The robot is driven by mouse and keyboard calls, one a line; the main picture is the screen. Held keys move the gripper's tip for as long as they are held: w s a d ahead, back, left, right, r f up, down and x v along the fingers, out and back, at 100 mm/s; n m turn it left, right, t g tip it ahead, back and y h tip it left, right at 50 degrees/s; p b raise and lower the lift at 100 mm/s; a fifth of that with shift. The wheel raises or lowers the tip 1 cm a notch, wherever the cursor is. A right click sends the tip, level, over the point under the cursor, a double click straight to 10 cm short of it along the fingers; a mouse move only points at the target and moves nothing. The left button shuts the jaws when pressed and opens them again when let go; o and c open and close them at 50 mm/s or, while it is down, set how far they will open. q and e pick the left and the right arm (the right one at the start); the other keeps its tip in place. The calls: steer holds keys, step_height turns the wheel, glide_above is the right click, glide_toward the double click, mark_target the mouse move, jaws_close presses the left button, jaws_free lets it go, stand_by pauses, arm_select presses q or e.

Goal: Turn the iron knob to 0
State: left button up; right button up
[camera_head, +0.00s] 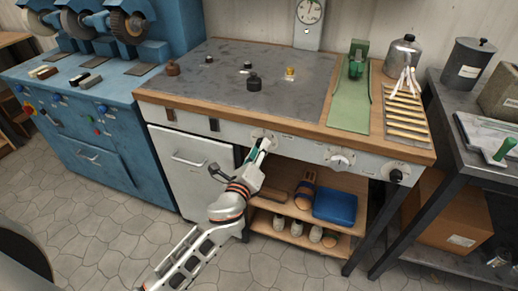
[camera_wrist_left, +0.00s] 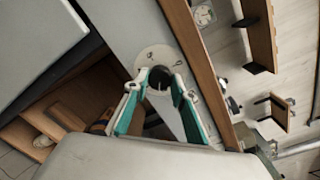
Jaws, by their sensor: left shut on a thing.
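My left gripper (camera_head: 259,148) is at the front panel of the workbench, at the leftmost of its three knobs. In the left wrist view its two teal-padded fingers (camera_wrist_left: 160,88) are closed on this dark knob (camera_wrist_left: 160,76), one on each side. A pale round dial plate with small dark marks surrounds the knob; I cannot read the marks or the knob's setting surely. In the head view the gripper hides most of this knob. A middle knob (camera_head: 341,160) and a black right knob (camera_head: 398,175) sit farther right, untouched. My right gripper is not in view.
The bench top (camera_head: 220,75) holds small dark pieces, a green press (camera_head: 356,62) and a metal canister (camera_head: 402,57). Below the panel are an open shelf with a blue box (camera_head: 335,205) and a white cabinet door (camera_head: 182,160). Blue grinding machines stand left.

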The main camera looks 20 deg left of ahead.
arm_select(q)
steer(key=n+h+p, duration=0.1)
steer(key=n+p, duration=0.9)
steer(key=n, duration=1.3)
steer(key=shift+a+r, duration=0.1)
steer(key=shift+a, duration=0.05)
steer(key=shift+n+p, duration=0.3)
